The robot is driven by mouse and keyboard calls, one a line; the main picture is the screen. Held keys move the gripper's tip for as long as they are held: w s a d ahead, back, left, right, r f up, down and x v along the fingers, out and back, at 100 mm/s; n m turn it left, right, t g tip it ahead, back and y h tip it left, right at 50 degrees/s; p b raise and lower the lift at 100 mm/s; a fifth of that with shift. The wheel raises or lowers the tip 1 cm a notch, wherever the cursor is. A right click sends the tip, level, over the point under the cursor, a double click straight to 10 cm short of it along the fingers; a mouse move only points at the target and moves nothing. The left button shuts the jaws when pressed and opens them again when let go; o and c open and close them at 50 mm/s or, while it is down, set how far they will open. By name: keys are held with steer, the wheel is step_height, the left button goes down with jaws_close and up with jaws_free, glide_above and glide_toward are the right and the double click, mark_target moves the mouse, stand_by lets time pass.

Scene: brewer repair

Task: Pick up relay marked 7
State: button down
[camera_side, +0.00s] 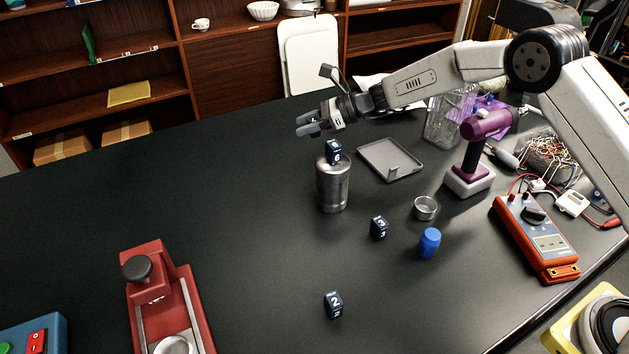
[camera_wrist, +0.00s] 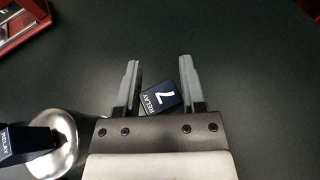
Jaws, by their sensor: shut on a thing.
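The relay marked 7 (camera_wrist: 160,98) is a small dark blue block with a white 7 and the word RELAY. In the wrist view it sits between the fingers of my gripper (camera_wrist: 160,85), slightly turned. My gripper is shut on it. In the side view my gripper (camera_side: 312,125) is above the table, behind a metal canister; the relay in it is hard to make out there. A relay marked 6 (camera_side: 333,152) stands on the canister (camera_side: 333,188). Relays marked 3 (camera_side: 379,227) and 2 (camera_side: 334,304) stand on the table.
A grey tray (camera_side: 375,170) lies right of my gripper. A small metal cup (camera_side: 425,208), blue jar (camera_side: 429,243), purple drill (camera_side: 470,150) and orange multimeter (camera_side: 536,240) stand to the right. A red machine (camera_side: 165,300) is front left.

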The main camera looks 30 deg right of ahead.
steer(key=shift+d+r, duration=0.1)
steer(key=shift+r, duration=0.2)
stand_by(0.4)
